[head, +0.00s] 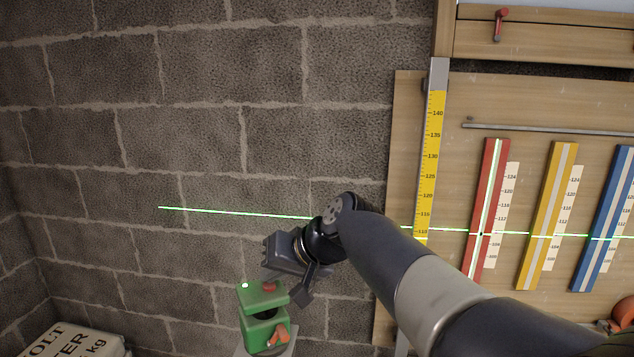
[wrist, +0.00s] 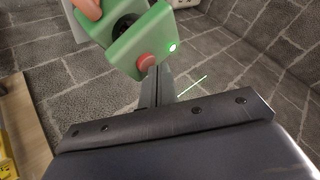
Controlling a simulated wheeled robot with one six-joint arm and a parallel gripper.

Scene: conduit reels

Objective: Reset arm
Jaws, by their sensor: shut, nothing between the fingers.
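My gripper (head: 273,277) is at the end of my arm in the middle of the head view, just above a green laser device (head: 252,297). In the wrist view my gripper's fingers (wrist: 155,80) are shut with nothing between them. Their tips are at the red button (wrist: 147,61) on the green device (wrist: 129,52); I cannot tell whether they touch it. A green light glows beside the button. An orange-red knob (head: 279,334) is lower on the device, which rests on a light support.
A green laser line (head: 230,211) crosses the block wall (head: 180,110) and the wooden board (head: 410,120). On the right are a yellow ruler (head: 431,150) and red (head: 488,205), yellow (head: 548,210) and blue (head: 603,220) strips with scales. A sack (head: 75,345) lies lower left.

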